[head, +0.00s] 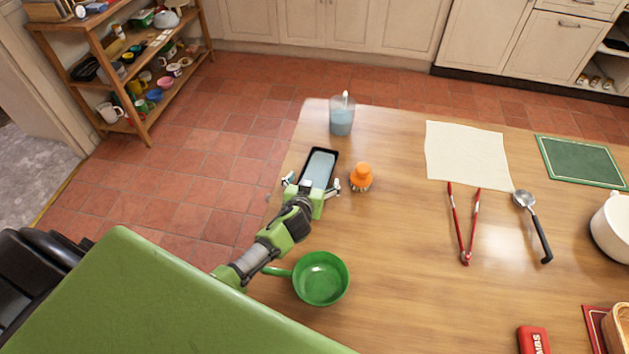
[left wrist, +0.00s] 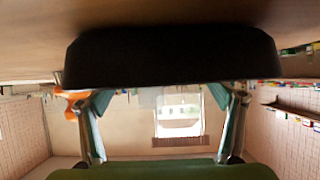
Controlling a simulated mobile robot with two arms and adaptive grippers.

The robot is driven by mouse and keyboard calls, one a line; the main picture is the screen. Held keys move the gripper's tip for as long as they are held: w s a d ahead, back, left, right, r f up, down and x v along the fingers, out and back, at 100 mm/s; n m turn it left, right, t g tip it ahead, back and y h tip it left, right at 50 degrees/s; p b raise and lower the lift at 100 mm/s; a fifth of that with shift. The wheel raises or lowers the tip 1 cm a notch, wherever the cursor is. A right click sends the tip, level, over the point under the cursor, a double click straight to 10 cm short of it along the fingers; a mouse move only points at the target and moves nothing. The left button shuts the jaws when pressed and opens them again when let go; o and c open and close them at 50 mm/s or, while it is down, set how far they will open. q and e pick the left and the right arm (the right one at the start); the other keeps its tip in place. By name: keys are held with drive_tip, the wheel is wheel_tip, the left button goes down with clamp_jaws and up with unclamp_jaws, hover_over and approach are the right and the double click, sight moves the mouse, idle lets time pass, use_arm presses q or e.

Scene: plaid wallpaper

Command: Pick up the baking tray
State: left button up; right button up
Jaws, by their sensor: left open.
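The baking tray (head: 319,166) is a small dark rectangular pan with a pale grey-blue inside, lying near the table's left edge. My left gripper (head: 312,185) is at its near end, open, with one finger toward each side of the tray. In the left wrist view the tray's black end (left wrist: 170,58) fills the upper middle, and the spread fingers of the left gripper (left wrist: 161,97) reach up toward it. I cannot tell whether they touch it. My right gripper is not in view.
An orange item (head: 361,178) stands just right of the tray. A cup of blue liquid (head: 341,121) stands beyond it. Red tongs (head: 463,225), a ladle (head: 533,226) and a cream cloth (head: 466,154) lie farther right. The table's centre is clear.

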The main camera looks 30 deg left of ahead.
sight(313, 173)
use_arm(q)
drive_tip(key=shift+c, duration=0.2)
drive_tip(key=c, duration=1.3)
drive_tip(key=shift+r, duration=0.25)
drive_tip(key=shift+c, duration=0.2)
drive_tip(key=shift+w+a+r, duration=0.1)
drive_tip(key=shift+a+r, duration=0.05)
drive_tip(key=shift+r, duration=1.3)
drive_tip(key=w+a+r+b, duration=0.1)
drive_tip(key=a+r+b, duration=0.1)
drive_tip(key=a+r, duration=0.7)
drive_tip(key=shift+w+a+r, duration=0.35)
drive_tip(key=shift+a, duration=1.95)
